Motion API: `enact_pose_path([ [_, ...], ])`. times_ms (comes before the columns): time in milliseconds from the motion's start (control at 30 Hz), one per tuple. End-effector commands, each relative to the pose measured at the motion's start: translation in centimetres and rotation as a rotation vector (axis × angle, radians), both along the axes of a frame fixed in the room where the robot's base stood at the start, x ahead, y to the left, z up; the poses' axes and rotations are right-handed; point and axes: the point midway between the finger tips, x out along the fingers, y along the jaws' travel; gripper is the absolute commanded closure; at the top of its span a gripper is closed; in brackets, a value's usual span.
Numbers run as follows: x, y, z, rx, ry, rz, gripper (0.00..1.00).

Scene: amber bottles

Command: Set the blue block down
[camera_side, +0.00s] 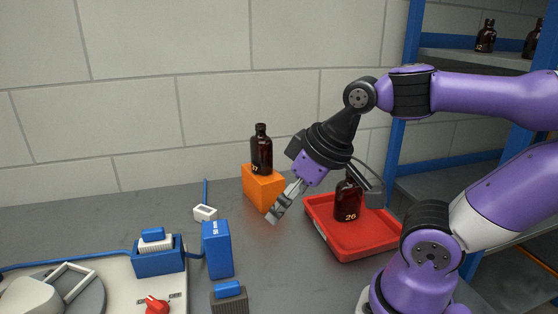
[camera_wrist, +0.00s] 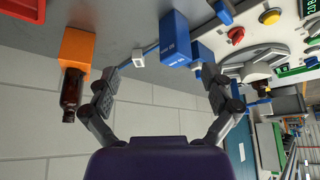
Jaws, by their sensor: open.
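The blue block (camera_side: 217,250) stands upright on the grey table, left of my gripper (camera_side: 279,213) in the side view. It has white lettering on its face. Nothing holds it. My gripper is tilted down to the left above the table, with a clear gap to the block. In the wrist view the fingers of my gripper (camera_wrist: 161,76) are spread wide with nothing between them. The blue block (camera_wrist: 174,38) shows there beyond the fingertips, near the top middle.
An orange block (camera_side: 263,188) with an amber bottle (camera_side: 261,152) on it stands close behind my gripper. A red tray (camera_side: 353,247) holds another amber bottle (camera_side: 348,200) at the right. A blue holder (camera_side: 158,262), a small white piece (camera_side: 205,213) and a grey-and-blue item (camera_side: 230,299) surround the block.

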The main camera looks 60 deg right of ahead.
Motion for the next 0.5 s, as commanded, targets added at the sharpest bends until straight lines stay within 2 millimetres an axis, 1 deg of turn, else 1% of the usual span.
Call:
enact_pose_path([
  [200,0.0,0.0,0.0,-0.001,0.002,0.003,0.05],
  [300,0.3,0.0,-0.5,-0.01,0.02,0.034,0.05],
  [367,0.8,0.0,-1.2,-0.02,0.045,0.091,0.05],
  [467,1.8,0.0,-3.4,-0.019,0.101,0.253,0.05],
  [500,2.3,0.1,-4.6,0.0,0.117,0.337,0.05],
])
